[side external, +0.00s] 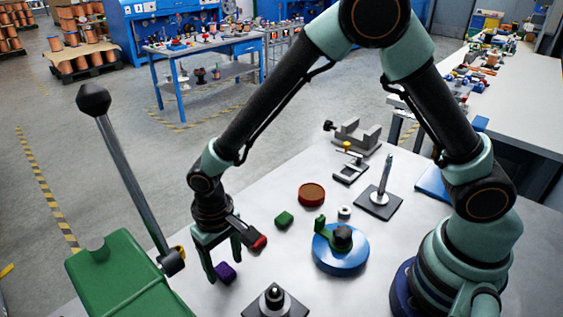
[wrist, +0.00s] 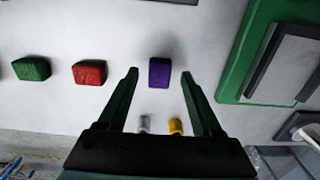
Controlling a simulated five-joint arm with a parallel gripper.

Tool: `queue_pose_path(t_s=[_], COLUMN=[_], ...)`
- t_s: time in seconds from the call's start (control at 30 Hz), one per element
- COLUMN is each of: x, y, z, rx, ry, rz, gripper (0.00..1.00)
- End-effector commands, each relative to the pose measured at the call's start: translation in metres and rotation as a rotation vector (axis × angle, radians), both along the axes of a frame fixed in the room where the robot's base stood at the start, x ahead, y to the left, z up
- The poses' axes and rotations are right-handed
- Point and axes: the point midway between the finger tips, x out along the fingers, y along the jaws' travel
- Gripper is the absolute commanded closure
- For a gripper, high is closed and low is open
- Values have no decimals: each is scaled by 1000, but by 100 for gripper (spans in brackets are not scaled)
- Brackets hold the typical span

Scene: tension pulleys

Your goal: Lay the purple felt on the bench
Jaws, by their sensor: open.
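The purple felt (side external: 226,272) is a small dark block at the bench's near left. It appears to rest on the pale bench (side external: 305,255), though the side view does not settle whether it touches. In the wrist view the purple felt (wrist: 160,72) sits between the fingertips, with a gap on both sides. My gripper (side external: 224,268) points down with its fingers around the felt, and is open. Both fingers of my gripper (wrist: 160,80) show in the wrist view, spread apart.
A red block (side external: 259,243) and a green block (side external: 284,219) lie in line beside the purple one. A green press with a lever (side external: 125,270) stands close on the left. A blue disc (side external: 341,258), a red-brown round piece (side external: 311,194) and a post on a plate (side external: 379,203) stand right.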

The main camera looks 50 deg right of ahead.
Motion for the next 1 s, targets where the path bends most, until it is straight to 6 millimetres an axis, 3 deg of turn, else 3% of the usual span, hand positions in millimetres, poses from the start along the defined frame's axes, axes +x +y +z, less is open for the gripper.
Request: queue_pose_path(t_s=[0.4, 0.7, 0.87, 1.0], x=[1, 1, 5, 3], y=[0, -4, -33, -78], z=[83, 112, 140, 174], rx=[3, 4, 32, 61], ry=[-5, -7, -60, -147], rz=[0, -1, -8, -11], gripper=[33, 33, 33, 33])
